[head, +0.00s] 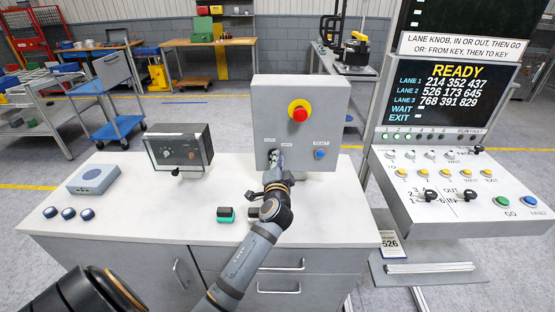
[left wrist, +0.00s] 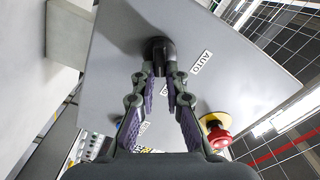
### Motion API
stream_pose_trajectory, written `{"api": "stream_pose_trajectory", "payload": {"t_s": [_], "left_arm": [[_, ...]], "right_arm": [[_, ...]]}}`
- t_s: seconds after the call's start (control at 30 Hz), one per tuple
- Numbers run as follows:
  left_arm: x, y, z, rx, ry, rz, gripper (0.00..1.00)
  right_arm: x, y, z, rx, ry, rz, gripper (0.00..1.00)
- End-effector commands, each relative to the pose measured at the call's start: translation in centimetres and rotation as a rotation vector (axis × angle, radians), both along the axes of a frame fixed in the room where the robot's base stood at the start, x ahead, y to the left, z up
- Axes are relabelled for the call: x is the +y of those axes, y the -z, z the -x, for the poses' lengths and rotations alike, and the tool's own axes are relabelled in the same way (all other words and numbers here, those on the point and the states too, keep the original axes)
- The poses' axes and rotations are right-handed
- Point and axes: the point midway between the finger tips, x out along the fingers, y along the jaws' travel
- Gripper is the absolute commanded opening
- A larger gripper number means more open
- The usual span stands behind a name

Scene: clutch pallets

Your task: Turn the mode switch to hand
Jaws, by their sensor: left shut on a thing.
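The mode switch is a black knob (left wrist: 157,46) on the face of a grey control box (head: 262,100). In the head view it is mostly hidden by my left gripper (head: 275,162), which reaches the box's lower left face. In the left wrist view the fingertips of my left gripper (left wrist: 160,76) close on the knob from both sides. An AUTO label (left wrist: 202,62) shows beside the knob. A second label (left wrist: 166,89) is partly hidden between the fingers. I cannot tell which label the knob points to.
A red emergency button (head: 299,113) sits above the switch and a blue reset button (head: 320,154) to its right. A small green and black block (head: 226,215) lies on the bench (head: 130,222) near my arm. A meter box (head: 180,148) stands left.

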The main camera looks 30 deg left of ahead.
Motion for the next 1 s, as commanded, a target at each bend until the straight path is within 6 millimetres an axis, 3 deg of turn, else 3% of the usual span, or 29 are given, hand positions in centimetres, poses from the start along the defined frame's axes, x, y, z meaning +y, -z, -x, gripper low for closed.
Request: {"api": "stream_pose_trajectory", "payload": {"t_s": [0.33, 0.37, 0.53, 0.83, 1.0], "left_arm": [[0.0, 0.1, 0.0, 0.004, 0.000, -0.004, 0.00], [0.0, 0.1, 0.0, 0.004, 0.000, -0.004, 0.13], [0.0, 0.1, 0.0, 0.004, 0.000, -0.004, 0.35], [-0.1, 0.1, 0.2, 0.002, 0.000, -0.002, 0.35], [-1.5, 0.1, 2.4, 0.003, 0.000, 0.002, 0.35]], "right_arm": [[0.3, 0.0, 0.0, -0.001, 0.002, -0.004, 0.40], [0.3, 0.0, 0.0, -0.001, 0.002, -0.004, 0.40], [0.3, 0.0, 0.0, -0.001, 0.002, -0.004, 0.40], [-0.2, 0.0, -0.1, -0.002, 0.000, 0.002, 0.40], [0.0, 0.0, -0.1, -0.001, 0.000, 0.001, 0.40]]}}
